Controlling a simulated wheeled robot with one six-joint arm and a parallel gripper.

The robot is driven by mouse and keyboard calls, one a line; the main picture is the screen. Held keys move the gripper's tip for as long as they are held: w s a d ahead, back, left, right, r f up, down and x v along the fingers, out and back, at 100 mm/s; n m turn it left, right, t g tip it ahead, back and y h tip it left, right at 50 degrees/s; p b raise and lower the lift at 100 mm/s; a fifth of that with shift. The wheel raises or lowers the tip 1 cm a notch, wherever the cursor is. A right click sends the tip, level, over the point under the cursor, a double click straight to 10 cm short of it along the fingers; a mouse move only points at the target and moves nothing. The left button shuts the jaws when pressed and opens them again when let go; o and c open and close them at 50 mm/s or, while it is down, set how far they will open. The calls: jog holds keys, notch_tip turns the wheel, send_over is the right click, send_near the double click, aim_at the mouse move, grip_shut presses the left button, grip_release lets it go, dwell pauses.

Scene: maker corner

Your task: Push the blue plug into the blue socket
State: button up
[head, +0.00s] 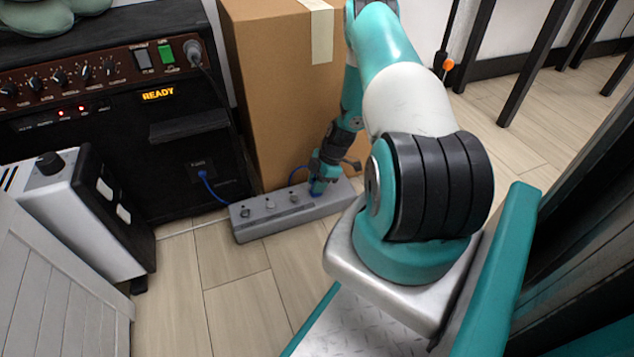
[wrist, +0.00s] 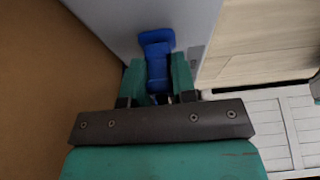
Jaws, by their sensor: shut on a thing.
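My gripper (head: 320,182) points down at the right part of a grey socket strip (head: 262,224) on the floor. In the wrist view its two teal fingers (wrist: 158,78) are shut on the blue plug (wrist: 156,66), between their tips. A wider blue piece (wrist: 156,39) shows just beyond the plug against the grey strip; I cannot tell if it is the blue socket or part of the plug. In the head view a bit of blue shows under my fingertips at the strip's top. How deep the plug sits is hidden.
A tall cardboard box (head: 285,90) stands close behind the strip. A black amplifier panel (head: 120,110) with a lit READY sign is at left, with a blue cable (head: 212,190) running from it. Bare wooden floor (head: 235,300) lies in front.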

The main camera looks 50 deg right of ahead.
jog(key=shift+f, duration=0.4)
jog(key=o, duration=1)
jog(key=shift+c, duration=0.2)
jog(key=shift+r, duration=0.15)
jog(key=p+v, duration=0.8)
jog(key=v, duration=0.9)
jog(key=shift+p, duration=0.4)
jog(key=shift+a+r, duration=0.1)
